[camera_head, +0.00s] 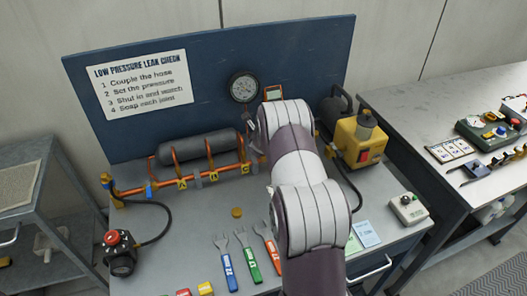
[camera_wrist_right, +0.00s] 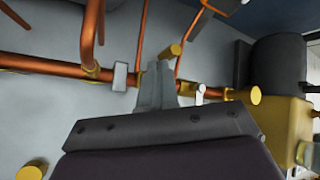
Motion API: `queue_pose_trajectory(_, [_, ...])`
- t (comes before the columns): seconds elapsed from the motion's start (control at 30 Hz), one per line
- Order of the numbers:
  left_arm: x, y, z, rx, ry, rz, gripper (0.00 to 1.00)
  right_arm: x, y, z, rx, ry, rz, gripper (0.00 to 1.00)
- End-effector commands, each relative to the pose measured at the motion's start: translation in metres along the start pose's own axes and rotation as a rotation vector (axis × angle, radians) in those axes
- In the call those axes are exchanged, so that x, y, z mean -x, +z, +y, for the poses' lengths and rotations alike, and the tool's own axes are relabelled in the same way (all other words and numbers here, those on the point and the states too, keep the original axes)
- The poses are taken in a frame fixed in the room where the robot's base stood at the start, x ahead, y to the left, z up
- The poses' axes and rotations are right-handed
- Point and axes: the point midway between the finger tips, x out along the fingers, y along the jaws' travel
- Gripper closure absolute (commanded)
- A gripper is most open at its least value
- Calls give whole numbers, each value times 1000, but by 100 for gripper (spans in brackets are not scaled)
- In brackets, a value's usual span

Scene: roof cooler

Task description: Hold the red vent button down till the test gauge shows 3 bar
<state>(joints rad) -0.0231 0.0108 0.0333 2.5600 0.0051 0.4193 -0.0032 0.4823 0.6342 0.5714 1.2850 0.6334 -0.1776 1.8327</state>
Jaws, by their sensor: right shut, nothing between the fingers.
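In the right wrist view my right gripper (camera_wrist_right: 157,88) is shut and empty, beside copper pipework (camera_wrist_right: 50,70) and yellow knobs. I cannot tell whether it touches them. My left gripper is not in view.
A grey cylinder (camera_head: 197,146) lies behind the copper pipes. A yellow pump (camera_head: 361,140) with a red switch stands right of my arm. Several coloured-handled wrenches (camera_head: 247,254) lie in front. A grey box (camera_head: 408,208) sits at the right edge. Another bench (camera_head: 445,90) stands right.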

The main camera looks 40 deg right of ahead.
Motion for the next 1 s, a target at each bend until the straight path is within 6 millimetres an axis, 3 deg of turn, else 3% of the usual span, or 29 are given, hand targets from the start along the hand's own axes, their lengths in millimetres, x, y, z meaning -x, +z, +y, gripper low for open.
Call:
queue_pose_trajectory(0.7, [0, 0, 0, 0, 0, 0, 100, 0, 0, 0, 0, 0, 0, 100])
queue_pose_trajectory(1.0, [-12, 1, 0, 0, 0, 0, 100, -6, -5, 5, 0, 0, 0, 100])
